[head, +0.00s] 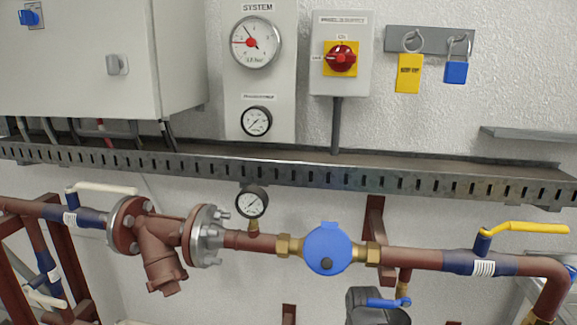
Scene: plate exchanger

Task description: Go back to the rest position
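My gripper and arm are not in view in the head view. The task names no other object. The head view shows a plate exchanger's pipework and wall panel. A brown pipe (415,258) runs across the lower part, with a flanged strainer (160,245) at the left. A blue round meter (327,249) sits in the pipe's middle. A valve with a yellow handle (525,227) is at the right, and a valve with a white handle (105,188) is at the left.
A slotted metal cable tray (300,172) crosses the wall above the pipe. A grey cabinet (80,60), a gauge panel (262,95) and a red rotary switch (341,58) are above it. A yellow tag (409,75) and blue padlock (456,72) hang at right.

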